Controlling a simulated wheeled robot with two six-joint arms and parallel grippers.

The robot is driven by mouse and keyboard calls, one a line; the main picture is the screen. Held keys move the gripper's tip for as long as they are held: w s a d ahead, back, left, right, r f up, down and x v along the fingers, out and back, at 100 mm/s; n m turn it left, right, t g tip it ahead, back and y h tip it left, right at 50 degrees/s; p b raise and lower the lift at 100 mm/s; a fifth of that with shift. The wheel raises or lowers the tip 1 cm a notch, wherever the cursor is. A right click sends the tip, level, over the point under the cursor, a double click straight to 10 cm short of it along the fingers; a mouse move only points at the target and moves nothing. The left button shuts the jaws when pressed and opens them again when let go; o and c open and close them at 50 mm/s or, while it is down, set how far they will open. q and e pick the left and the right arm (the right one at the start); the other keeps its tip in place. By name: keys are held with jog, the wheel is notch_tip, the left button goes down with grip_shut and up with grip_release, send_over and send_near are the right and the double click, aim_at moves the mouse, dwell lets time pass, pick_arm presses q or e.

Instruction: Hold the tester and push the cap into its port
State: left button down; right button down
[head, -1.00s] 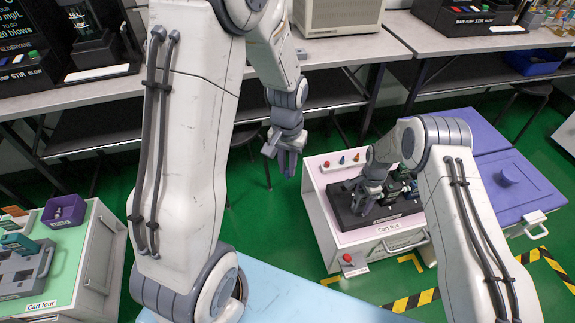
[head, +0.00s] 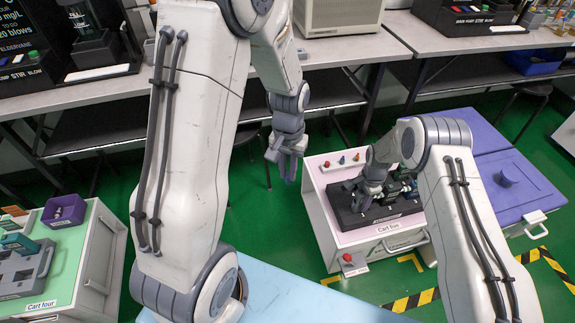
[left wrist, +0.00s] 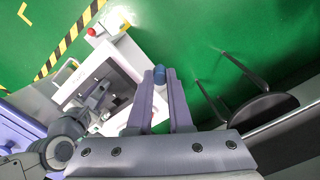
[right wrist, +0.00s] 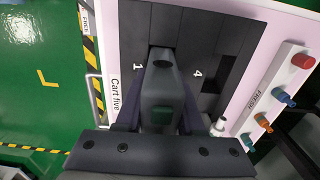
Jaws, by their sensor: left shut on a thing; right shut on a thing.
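My left gripper (head: 288,172) hangs in the air to the left of Cart five. In the left wrist view, a small blue cap (left wrist: 160,74) is between the tips of its shut fingers. My right gripper (head: 362,204) is low over the black tray (head: 399,208) on Cart five. In the right wrist view it is shut on a dark grey tester (right wrist: 163,88), which sits at the tray between the marks 1 and 4. The tester has a dark hole near its far end and a green patch near the gripper. The cap and tester are well apart.
A white strip along Cart five's edge carries a red cap (right wrist: 303,61), an orange cap (right wrist: 263,122) and blue ones. A purple-topped cart (head: 500,180) stands right of it. Cart four (head: 90,255) is at left with more devices. Green floor lies between.

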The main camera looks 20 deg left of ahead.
pick_arm(q)
jog(key=s+d+f+n+g+h, duration=0.35)
jog(key=d+f+n+h, duration=0.55)
jog(key=d+f+n, duration=0.35)
jog(key=w+a+f+n+t+h, duration=0.2)
jog(key=w+f+n+t+h, duration=0.3)
jog(key=w+f+n+t, duration=0.4)
jog(key=shift+a+n+t, duration=0.4)
jog(key=shift+n+t, duration=1.45)
jog(key=shift+t, duration=1.1)
jog(key=shift+a+f, duration=0.1)
jog(key=shift+f, duration=0.05)
jog(key=shift+x, duration=2.3)
jog(key=shift+x, duration=1.55)
